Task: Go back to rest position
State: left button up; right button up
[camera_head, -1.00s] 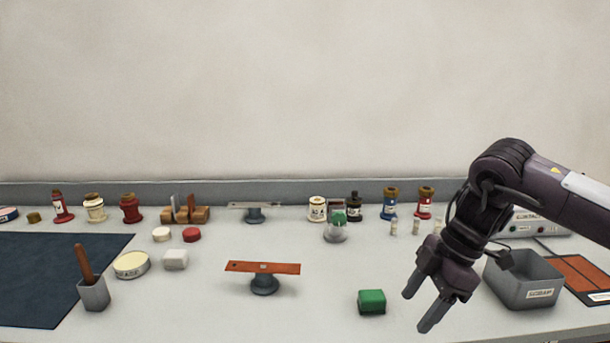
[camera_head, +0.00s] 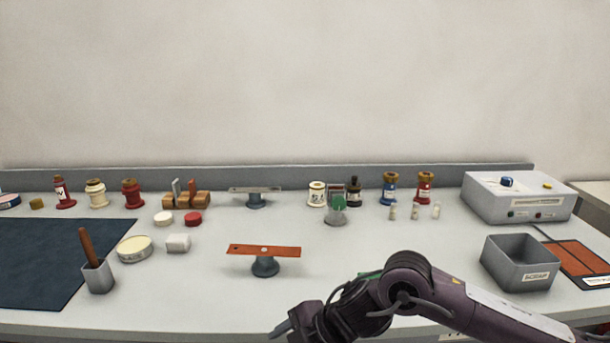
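My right arm comes in from the right and is folded low along the front edge of the table. Its gripper (camera_head: 283,332) is at the bottom edge of the picture, pointing left. Only part of one finger shows, so I cannot see how far apart the fingers are. The green block (camera_head: 370,275) is mostly hidden behind my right arm. My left gripper is not in view.
An orange bar on a stand (camera_head: 264,251) is at mid-table, behind my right gripper. The scrap bin (camera_head: 520,263) and a grey control box (camera_head: 518,197) are at the right. Jars line the back.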

jog(key=s+a+r+m+t+y, duration=0.3)
jog(key=a+r+m+t, duration=0.1)
jog(key=a, duration=0.4)
jog(key=d+f+m+t+h, duration=0.2)
jog(key=d+m+h, duration=0.1)
jog(key=d+m, duration=0.4)
jog(key=d+f+m+t+h, duration=0.25)
jog(key=d+m, duration=0.25)
jog(key=d, duration=0.3)
jog(key=s+d+f+m+g+h, duration=0.3)
jog(key=s+d+f, duration=0.2)
jog(key=s+d, duration=0.25)
jog(key=s+d+f+m+g+h, duration=0.2)
jog(key=s+d+f+m+g, duration=0.15)
jog(key=s+d+f, duration=0.35)
notch_tip(320, 180, down, 28)
jog(key=s+d+g, duration=0.1)
jog(key=s+g, duration=0.1)
jog(key=s+d+f, duration=0.2)
jog(key=s+f, duration=0.6)
jog(key=s, duration=0.1)
jog(key=s+d+f, duration=0.1)
jog(key=s+f, duration=0.8)
jog(key=shift+s+d+f+n+g, duration=0.3)
jog(key=shift+s+d+n+g, duration=0.1)
jog(key=shift+n, duration=0.05)
